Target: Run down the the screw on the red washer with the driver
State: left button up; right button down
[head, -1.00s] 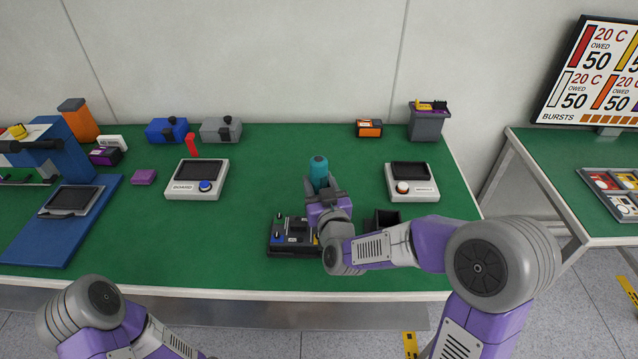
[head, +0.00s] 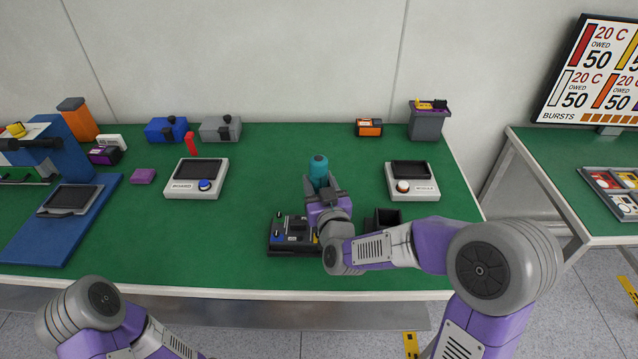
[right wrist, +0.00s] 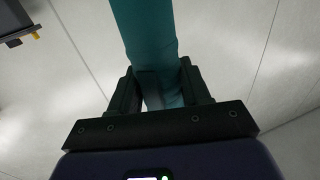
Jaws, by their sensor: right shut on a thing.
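The teal driver (head: 319,170) stands upright above the black profile frame (head: 290,236) in the head view. My right gripper (head: 322,190) is shut on the driver; its teal body also shows between the fingers in the right wrist view (right wrist: 147,45). The frame lies on the green table, with small coloured parts on its top. My right gripper and wrist cover the frame's right part. The red washer, the screw and the driver's tip cannot be made out. My left arm is at the bottom left, with its gripper outside the picture.
A black open box (head: 388,219) stands just right of my right wrist. Two grey consoles, one at the left (head: 196,178) and one at the right (head: 411,181), stand farther back. A grey bin (head: 427,122) is at the back right. The table's middle left is clear.

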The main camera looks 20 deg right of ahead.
jog(key=shift+f, duration=0.3)
